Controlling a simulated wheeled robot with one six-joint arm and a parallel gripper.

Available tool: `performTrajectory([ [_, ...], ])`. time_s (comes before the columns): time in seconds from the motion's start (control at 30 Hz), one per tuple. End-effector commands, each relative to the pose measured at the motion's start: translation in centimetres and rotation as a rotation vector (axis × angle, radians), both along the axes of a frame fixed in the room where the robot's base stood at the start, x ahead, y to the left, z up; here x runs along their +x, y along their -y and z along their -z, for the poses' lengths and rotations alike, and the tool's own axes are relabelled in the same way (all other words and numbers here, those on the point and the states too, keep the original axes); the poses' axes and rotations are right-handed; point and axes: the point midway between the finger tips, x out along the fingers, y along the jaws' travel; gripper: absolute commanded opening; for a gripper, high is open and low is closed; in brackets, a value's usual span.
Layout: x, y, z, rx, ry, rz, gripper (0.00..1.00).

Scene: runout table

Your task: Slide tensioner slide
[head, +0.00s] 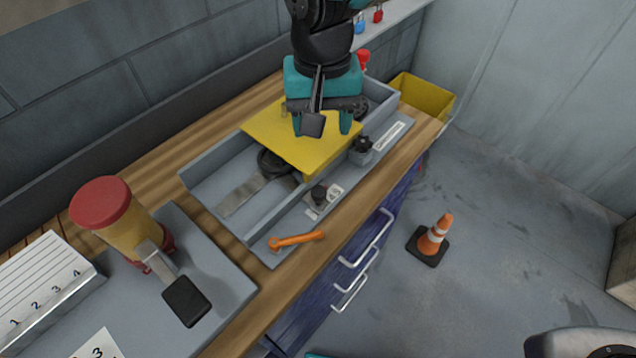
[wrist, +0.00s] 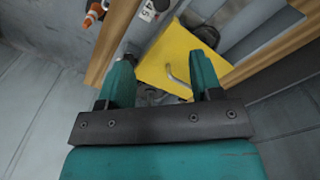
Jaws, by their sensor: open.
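My gripper (head: 322,128) hangs over the yellow cover plate (head: 272,135), fingers pointing down, open and empty. In the wrist view my gripper (wrist: 162,65) has its two teal fingers apart, with the yellow plate (wrist: 160,52) and a bent metal rod (wrist: 178,84) showing between them. A grey block with a black knob (head: 361,152) stands on the tray's front ledge, right of the plate; it may be the tensioner slide, but I cannot tell for sure. A second black knob (head: 319,194) sits further left on the ledge, beside a numbered label.
A grey tray (head: 215,205) holds a dark wheel and flat strap under the plate. An orange handle (head: 296,240) lies at its front left. A red-capped canister (head: 102,203) stands left. A yellow bin (head: 425,96) is behind; a cone (head: 434,237) stands on the floor.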

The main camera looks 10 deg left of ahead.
Motion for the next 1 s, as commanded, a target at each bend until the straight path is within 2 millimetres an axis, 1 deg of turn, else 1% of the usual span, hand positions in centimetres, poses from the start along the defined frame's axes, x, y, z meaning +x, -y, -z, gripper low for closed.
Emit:
performTrajectory([
  [0.07, 0.0, -0.5, 0.7, -0.006, 0.001, 0.006, 0.59],
  [0.17, 0.0, -0.4, 1.8, -0.009, 0.0, 0.008, 0.59],
  [0.27, 0.0, -0.3, 3.6, -0.01, -0.002, 0.007, 0.59],
  [0.6, -0.1, -0.2, 11.4, -0.01, -0.003, 0.007, 0.59],
  [0.7, 0.0, -0.3, 13.5, -0.009, -0.001, 0.007, 0.59],
  [0.83, 0.0, -0.3, 15.6, -0.007, 0.0, 0.006, 0.59],
  [1.0, 0.0, -0.3, 17.2, -0.006, 0.001, 0.006, 0.59],
])
